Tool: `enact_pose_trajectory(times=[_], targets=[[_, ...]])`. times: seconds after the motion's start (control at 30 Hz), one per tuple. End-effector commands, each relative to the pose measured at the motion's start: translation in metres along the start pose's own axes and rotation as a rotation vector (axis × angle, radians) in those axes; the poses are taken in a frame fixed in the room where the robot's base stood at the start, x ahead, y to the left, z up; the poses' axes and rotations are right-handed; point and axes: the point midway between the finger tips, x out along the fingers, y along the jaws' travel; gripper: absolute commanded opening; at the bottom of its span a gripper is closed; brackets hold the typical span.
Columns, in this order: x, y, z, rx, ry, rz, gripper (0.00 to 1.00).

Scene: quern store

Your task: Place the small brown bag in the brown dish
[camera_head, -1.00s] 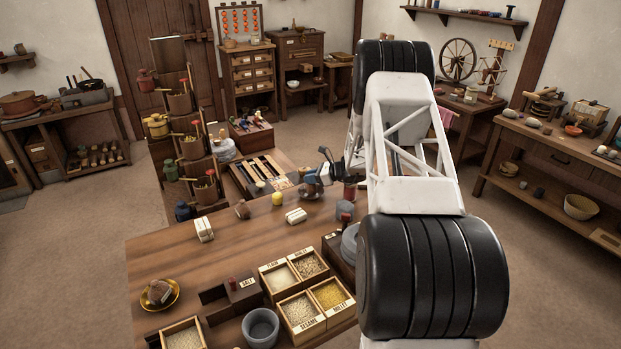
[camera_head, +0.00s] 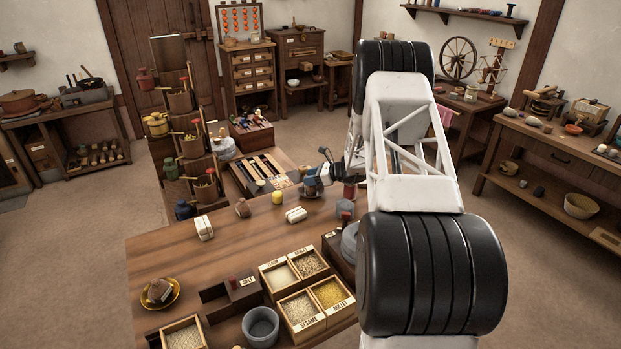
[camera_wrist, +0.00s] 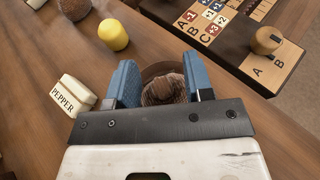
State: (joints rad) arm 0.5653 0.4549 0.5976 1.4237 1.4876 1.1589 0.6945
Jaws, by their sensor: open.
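A small brown bag (camera_wrist: 163,90) with a gathered, ridged top sits between my fingers in the wrist view. Beneath and around it shows the dark rim of a round brown dish (camera_wrist: 160,68); the bag appears to be in this dish, though its base is hidden. My gripper (camera_wrist: 158,64) is open, one blue finger on each side of the bag. In the head view my gripper (camera_head: 315,180) is at the table's far edge and mostly hides the bag and dish. A second brown bag (camera_head: 242,208) stands further left on the table.
Near the gripper are a yellow object (camera_head: 277,198) and a white block labelled PEPPER (camera_wrist: 75,95). A brass dish (camera_head: 174,302) holding a brownish item is at the table's left. Labelled grain boxes (camera_head: 297,322) fill the front.

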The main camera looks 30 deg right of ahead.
Motion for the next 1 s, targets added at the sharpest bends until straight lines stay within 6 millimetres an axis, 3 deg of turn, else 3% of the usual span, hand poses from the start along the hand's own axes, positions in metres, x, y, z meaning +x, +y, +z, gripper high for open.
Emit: enact_pose_trajectory(times=[0.27, 0.37, 1.0], targets=[[-0.003, 0.0, 0.008, -0.001, 0.0, 0.0, 0.47], [-0.013, 0.0, 0.006, 0.0, 0.0, 0.0, 0.47], [-0.107, -0.001, 0.007, 0.0, 0.0, -0.002, 0.47]])
